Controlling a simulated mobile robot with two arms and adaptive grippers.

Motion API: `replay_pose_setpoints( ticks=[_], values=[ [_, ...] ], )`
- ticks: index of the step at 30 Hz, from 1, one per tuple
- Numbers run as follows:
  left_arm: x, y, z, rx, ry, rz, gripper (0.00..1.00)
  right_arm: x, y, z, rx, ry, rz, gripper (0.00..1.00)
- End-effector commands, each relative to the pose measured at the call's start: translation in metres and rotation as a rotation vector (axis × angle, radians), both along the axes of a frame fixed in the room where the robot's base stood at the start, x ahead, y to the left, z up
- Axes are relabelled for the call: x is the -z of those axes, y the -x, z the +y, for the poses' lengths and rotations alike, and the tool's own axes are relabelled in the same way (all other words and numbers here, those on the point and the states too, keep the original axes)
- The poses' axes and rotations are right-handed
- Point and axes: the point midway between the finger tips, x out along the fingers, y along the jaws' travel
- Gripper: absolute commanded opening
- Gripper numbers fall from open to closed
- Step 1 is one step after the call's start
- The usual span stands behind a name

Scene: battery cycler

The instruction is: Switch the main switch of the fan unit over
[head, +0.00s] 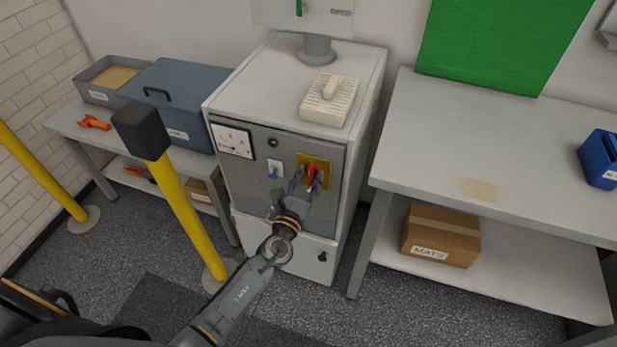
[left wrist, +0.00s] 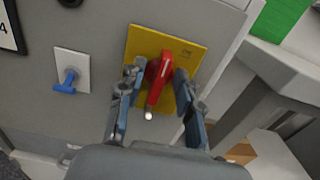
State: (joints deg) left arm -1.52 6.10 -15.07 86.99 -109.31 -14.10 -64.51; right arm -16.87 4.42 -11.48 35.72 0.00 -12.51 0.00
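The fan unit (head: 225,185) is a grey cabinet. On its front panel is a yellow plate (head: 325,166) with the red main switch handle (head: 311,170). In the left wrist view the red handle (left wrist: 158,80) slants slightly on the yellow plate (left wrist: 190,50), its pale tip low. My left gripper (head: 307,182) is at the plate. In the left wrist view its open fingers (left wrist: 157,98) stand on either side of the handle, with gaps showing. Whether a finger touches the plate I cannot tell. My right gripper is not in view.
A blue lever switch (head: 274,170) and a dial gauge (head: 234,141) are left of the plate. A yellow post (head: 181,205) stands front left. A bench (head: 450,165) is close on the right, with a cardboard box (head: 440,236) below. A beige slotted block (head: 328,100) lies on top.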

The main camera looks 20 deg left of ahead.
Motion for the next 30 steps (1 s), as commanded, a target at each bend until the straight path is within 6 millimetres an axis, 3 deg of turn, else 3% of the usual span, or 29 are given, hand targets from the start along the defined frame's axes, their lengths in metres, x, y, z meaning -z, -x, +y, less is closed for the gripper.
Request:
replay_pose_setpoints(
  ticks=[6,11,12,23,30],
  values=[
    [0.000,0.000,0.000,0.000,0.000,0.000,0.35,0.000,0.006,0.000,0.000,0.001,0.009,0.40],
    [0.000,0.000,0.000,0.000,0.000,0.000,0.02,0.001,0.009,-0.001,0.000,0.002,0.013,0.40],
    [0.000,0.000,0.000,0.000,0.000,0.000,0.00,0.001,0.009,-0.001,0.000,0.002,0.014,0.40],
    [0.001,0.000,0.000,0.000,0.027,0.001,0.00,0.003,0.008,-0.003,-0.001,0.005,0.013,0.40],
    [0.002,0.000,0.001,0.001,0.149,0.004,0.00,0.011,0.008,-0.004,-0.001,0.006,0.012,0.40]
  ],
)
